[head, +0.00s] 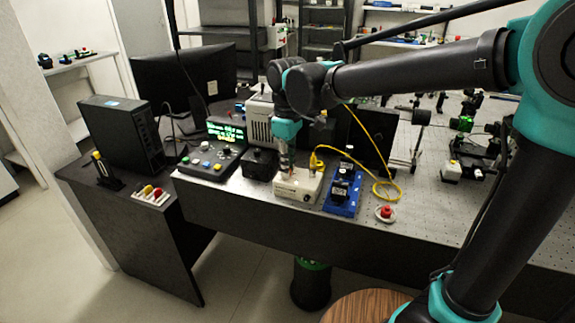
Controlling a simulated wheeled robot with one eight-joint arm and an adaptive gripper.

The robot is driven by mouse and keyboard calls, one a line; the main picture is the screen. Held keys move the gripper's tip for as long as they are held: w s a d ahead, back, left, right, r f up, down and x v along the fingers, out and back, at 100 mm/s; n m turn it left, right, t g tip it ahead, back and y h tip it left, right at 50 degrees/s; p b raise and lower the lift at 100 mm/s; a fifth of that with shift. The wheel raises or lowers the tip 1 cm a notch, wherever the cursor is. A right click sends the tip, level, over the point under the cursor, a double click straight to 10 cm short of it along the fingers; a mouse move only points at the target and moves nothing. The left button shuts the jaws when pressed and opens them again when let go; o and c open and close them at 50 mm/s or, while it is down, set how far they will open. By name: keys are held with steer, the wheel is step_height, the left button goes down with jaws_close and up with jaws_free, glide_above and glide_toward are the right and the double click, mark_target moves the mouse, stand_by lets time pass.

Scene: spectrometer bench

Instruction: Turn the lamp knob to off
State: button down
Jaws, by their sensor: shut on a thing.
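The small off-white lamp box (298,190) sits near the front edge of the bench, with a yellow cable (383,183) leaving its right side. My gripper (287,173) points down onto the left part of the box's top. Its fingers are shut on the lamp knob, which is mostly hidden by them. The knob's pointer and markings are too small and covered to read.
A control console (208,163) with a green display and a small black box (261,165) stand to the left. A blue-based device (341,200) and a red button (386,212) stand to the right. Bare perforated bench (440,215) lies further right.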

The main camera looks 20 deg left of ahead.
steer(key=n, duration=0.4)
steer(key=shift+n, duration=2.9)
steer(key=c, duration=1.4)
jaws_free()
step_height(320, 180, up, 12)
